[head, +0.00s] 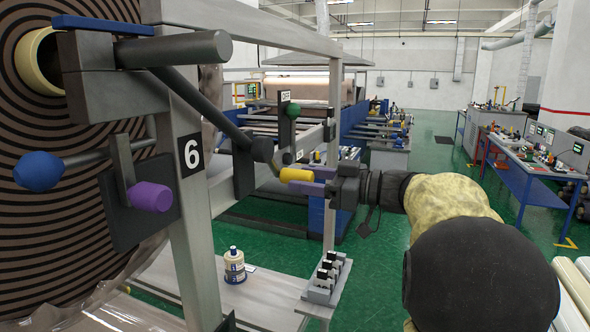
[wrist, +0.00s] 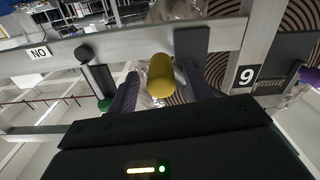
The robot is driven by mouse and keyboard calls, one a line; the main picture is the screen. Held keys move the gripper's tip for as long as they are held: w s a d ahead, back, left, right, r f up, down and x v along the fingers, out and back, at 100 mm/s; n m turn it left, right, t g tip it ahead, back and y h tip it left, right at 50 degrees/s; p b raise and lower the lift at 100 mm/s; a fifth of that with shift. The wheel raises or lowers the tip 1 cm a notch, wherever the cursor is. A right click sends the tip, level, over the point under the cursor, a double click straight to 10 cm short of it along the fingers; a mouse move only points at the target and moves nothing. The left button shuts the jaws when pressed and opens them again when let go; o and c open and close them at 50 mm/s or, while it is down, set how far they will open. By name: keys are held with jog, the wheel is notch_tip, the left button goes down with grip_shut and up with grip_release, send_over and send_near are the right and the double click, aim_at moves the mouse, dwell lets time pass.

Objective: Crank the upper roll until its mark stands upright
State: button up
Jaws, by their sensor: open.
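A large roll (head: 110,75) with dark and brown rings fills the left of the head view. Its pale core (head: 40,62) sits behind a dark block (head: 85,75) topped by a blue strip (head: 105,23) lying nearly level; I cannot tell whether this strip is the mark. A dark crank arm (head: 215,115) slopes down to the right to a yellow handle (head: 293,174). My gripper (head: 308,180) is open at the handle. In the wrist view the yellow handle (wrist: 161,76) stands between the two purple fingers, with a gap showing on the left.
A grey post with a "6" plate (head: 192,154) stands by the roll. A purple knob (head: 150,197) and a blue knob (head: 38,171) stick out near it. A green knob (head: 293,111) is behind the handle. A bench (head: 265,295) holds a small jar (head: 234,266).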

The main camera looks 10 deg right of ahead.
jog(key=shift+p+x, duration=0.3)
jog(key=shift+x, duration=1.15)
grip_shut()
